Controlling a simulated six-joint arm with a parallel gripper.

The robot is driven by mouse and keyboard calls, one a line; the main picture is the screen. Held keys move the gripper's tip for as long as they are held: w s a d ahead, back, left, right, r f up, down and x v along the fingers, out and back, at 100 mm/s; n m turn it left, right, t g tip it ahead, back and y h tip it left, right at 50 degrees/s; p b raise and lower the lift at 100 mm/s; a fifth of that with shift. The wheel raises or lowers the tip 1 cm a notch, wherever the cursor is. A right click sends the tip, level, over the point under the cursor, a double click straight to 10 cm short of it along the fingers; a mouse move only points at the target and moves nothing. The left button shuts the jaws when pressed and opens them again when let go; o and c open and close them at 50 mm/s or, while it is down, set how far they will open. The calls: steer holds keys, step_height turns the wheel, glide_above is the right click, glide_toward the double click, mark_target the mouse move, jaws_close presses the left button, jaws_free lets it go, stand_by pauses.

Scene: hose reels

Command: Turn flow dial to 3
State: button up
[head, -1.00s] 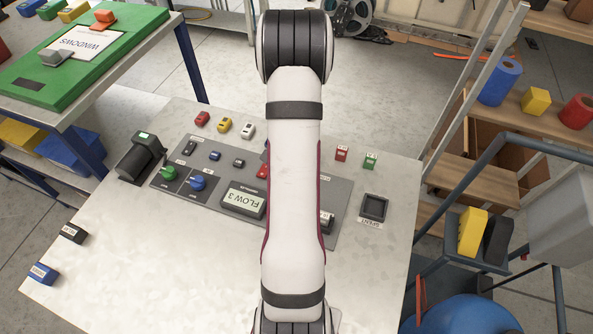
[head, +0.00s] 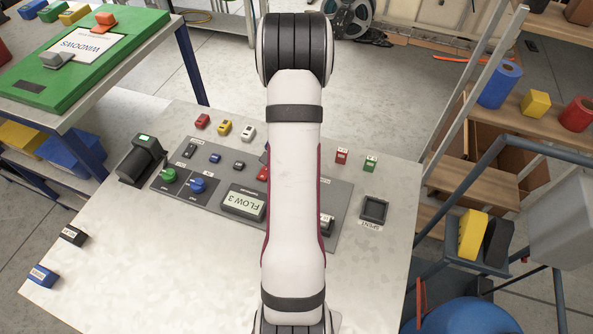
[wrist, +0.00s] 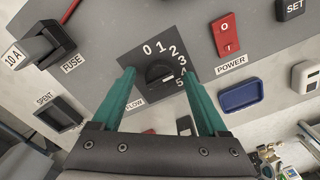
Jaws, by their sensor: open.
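The flow dial (wrist: 160,76) is a round black knob on a dark square plate in the wrist view, with white numbers 0, 1, 2, 3 and 5 visible around it. A "FLOW" label is beside its lower left. A small light mark shows on the knob's right side, too small to read its direction surely. My gripper (wrist: 157,69) is open, its two teal fingers on either side of the dial with gaps between. The display (head: 243,203) reads "FLOW 3" in the head view. My arm hides the dial and gripper there.
In the head view, green (head: 170,176) and blue (head: 198,185) knobs stand left of the display. The bench front is mostly bare.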

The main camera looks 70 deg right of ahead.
step_height(320, 180, up, 16)
steer(key=shift+f, duration=0.1)
stand_by(0.4)
steer(key=w+a+r+n, duration=0.3)
steer(key=w+a+n, duration=0.2)
steer(key=a, duration=0.6)
steer(key=w+a+r+n, duration=0.2)
steer(key=w+a+n, duration=0.2)
steer(key=a, duration=0.7)
steer(key=s+a+n, duration=0.3)
steer(key=a, duration=0.2)
steer(key=s+a+n+y, duration=0.1)
steer(key=s+a+n, duration=0.1)
steer(key=a+n, duration=0.2)
steer(key=s+a+f+n, duration=0.1)
steer(key=s+a+n, duration=0.2)
steer(key=a, duration=0.5)
steer(key=shift+s+a+y, duration=0.25)
steer(key=shift+s+y, duration=0.1)
steer(key=shift+y, duration=0.05)
